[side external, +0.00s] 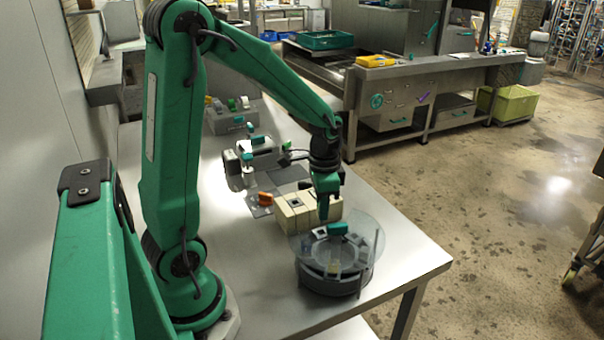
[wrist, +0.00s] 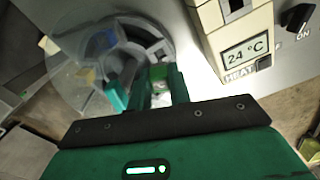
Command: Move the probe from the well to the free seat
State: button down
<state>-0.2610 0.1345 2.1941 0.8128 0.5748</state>
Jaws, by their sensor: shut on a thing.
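My gripper (side external: 324,212) is over the edge of a round dark grey unit (side external: 333,283) with a clear lid, beside a cream block (side external: 297,218). In the wrist view my gripper (wrist: 163,84) is shut on a small piece with a green top and a pale part, which I take for the probe (wrist: 160,98). Its lower end is hard to make out. The round unit (wrist: 154,38) has dark slots around its ring; a teal piece (wrist: 116,97) stands beside my fingers. The cream block (wrist: 214,20) has a dark square opening on top. I cannot tell which seat is free.
The block's display reads 24 °C. A dark knob (wrist: 297,18) sits beside it in the wrist view. The table's right and front edges are clear.

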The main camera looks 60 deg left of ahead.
jog(key=shift+f, duration=2.45)
dwell(2.5)
jog(key=c, duration=0.8)
grip_release()
jog(key=shift+r, duration=0.1)
jog(key=shift+r, duration=3.4)
